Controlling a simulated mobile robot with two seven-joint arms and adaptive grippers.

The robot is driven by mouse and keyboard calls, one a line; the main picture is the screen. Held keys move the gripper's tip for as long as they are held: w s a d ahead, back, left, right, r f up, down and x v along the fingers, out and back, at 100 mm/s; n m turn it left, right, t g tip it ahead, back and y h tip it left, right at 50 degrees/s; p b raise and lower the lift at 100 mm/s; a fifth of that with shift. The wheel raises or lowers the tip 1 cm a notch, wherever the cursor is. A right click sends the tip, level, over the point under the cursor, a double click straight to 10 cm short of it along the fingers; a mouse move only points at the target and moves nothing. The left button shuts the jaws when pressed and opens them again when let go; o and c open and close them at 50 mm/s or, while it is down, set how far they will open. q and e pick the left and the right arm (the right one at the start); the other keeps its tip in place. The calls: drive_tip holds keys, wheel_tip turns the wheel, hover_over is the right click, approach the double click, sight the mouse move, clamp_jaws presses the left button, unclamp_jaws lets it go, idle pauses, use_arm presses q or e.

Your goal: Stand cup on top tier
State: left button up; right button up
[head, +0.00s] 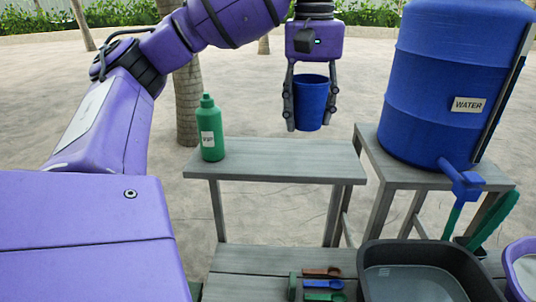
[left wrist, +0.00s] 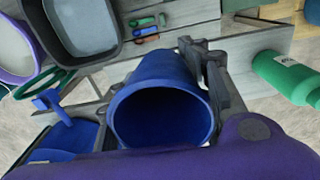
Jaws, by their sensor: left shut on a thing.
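My left gripper (head: 311,100) is shut on a blue cup (head: 312,104), with a finger on each side of it. The cup is upright in the head view and held above the grey wooden top tier (head: 275,163), toward its right part. Open air shows between cup and tier. In the left wrist view the cup (left wrist: 162,105) shows its open mouth toward the camera, and its inside is dark. A green bottle (head: 211,130) stands on the left end of the top tier. My right gripper is not in view.
A large blue water barrel (head: 445,80) with a tap stands on a grey stand (head: 385,185) at the right. Below the tier are small coloured scoops (head: 322,284) and a dark grey tub (head: 425,275). The tier's middle and right are clear.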

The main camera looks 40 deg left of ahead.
use_arm(q)
drive_tip(key=shift+s+a, duration=0.1)
drive_tip(key=shift+a, duration=0.05)
drive_tip(key=w+a+f+b, duration=0.2)
drive_tip(key=a+f, duration=0.3)
drive_tip(key=a, duration=0.3)
hover_over(265, 155)
wheel_tip(265, 155, down, 4)
drive_tip(key=shift+d+f+b, duration=0.1)
drive_tip(key=shift+d+b, duration=0.05)
drive_tip(key=shift+b, duration=0.2)
drive_tip(key=f, duration=0.3)
drive_tip(key=shift+s+a, duration=0.1)
drive_tip(key=shift+a, duration=0.2)
drive_tip(key=shift+f, duration=0.4)
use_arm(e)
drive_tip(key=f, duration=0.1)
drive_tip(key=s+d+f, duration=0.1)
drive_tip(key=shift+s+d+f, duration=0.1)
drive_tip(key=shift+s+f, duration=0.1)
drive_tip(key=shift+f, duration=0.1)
use_arm(q)
drive_tip(key=o, duration=1.2)
drive_tip(key=shift+f, duration=0.15)
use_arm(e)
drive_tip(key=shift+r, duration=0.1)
